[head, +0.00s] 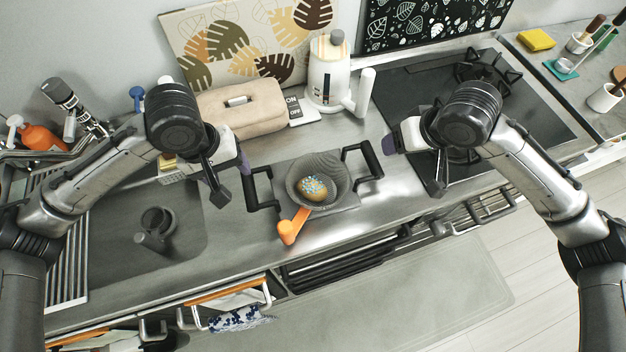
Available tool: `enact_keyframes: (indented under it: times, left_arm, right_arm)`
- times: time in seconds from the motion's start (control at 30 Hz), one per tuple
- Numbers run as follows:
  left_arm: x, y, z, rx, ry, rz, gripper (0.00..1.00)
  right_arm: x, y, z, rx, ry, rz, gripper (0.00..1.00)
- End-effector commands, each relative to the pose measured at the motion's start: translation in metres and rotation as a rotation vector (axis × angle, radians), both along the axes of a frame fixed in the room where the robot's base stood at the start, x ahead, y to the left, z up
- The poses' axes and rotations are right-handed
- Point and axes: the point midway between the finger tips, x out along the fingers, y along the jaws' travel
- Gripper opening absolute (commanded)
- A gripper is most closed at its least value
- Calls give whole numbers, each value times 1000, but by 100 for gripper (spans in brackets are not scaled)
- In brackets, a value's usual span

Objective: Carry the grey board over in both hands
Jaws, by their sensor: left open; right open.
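The grey board (345,199) lies on the steel counter, with a black handle (262,190) at its left end and another black handle (362,160) at its right end. A grey mesh bowl with an orange handle (290,228) stands on the board and hides its middle. A brown, blue-speckled roundish item (311,188) lies in the bowl. My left gripper (233,178) is open and empty, just left of the left handle. My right gripper (414,166) is open and empty, to the right of the right handle. Both look apart from the handles.
A beige bread-bin-like box (242,108) and a white kettle-like appliance (329,75) stand behind the board. The sink (185,215) is at left, the black hob (520,100) at right. The counter in front of the board is narrow, with an open rack below.

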Motion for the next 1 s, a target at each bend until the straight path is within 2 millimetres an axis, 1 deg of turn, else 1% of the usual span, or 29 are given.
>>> enact_keyframes:
  times: [0.17,0.27,0.6,0.7,0.9,1.0]
  left_arm:
    - [0,-1,-9,2,2,1,59]
    - [1,-4,-22,1,5,0,59]
    - [3,-15,-81,2,5,-1,59]
    - [5,-18,-96,1,3,1,59]
    - [6,-23,-120,0,2,0,59]
    - [6,-24,-127,1,1,-1,59]
  right_arm:
    - [3,3,-8,1,1,0,59]
    - [6,6,-20,0,3,0,59]
    - [26,23,-75,0,3,0,59]
    - [31,27,-89,0,3,0,59]
    - [39,34,-111,0,2,-1,59]
    - [41,36,-117,1,1,0,59]
